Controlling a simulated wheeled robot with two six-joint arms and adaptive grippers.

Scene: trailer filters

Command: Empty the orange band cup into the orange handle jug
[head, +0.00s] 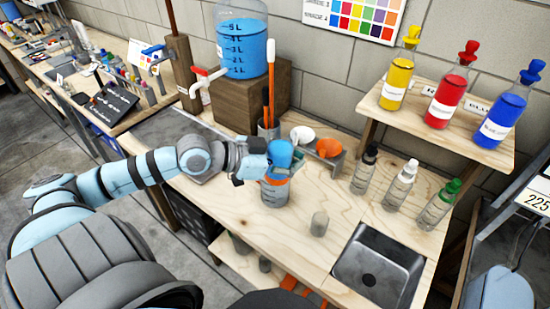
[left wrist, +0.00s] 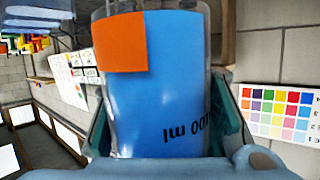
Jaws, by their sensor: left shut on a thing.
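My left gripper (head: 262,160) is shut on the orange band cup (head: 281,152), which holds blue liquid. In the left wrist view the cup (left wrist: 160,100) fills the middle between the fingers, with an orange band patch (left wrist: 121,42) and upside-down volume print. The cup is above a grey-blue graduated vessel (head: 274,195) with orange at its top, which looks like the orange handle jug. The cup and gripper hide part of its rim and handle. I cannot tell whether liquid is flowing or whether they touch. My right gripper is not in view.
A large blue-filled tank (head: 243,55) stands on a wooden block behind. A rack holds an orange funnel (head: 328,149) and a white one. Several bottles (head: 402,182) stand right, near a sink (head: 375,270). A small grey stopper-like piece (head: 319,224) stands in front.

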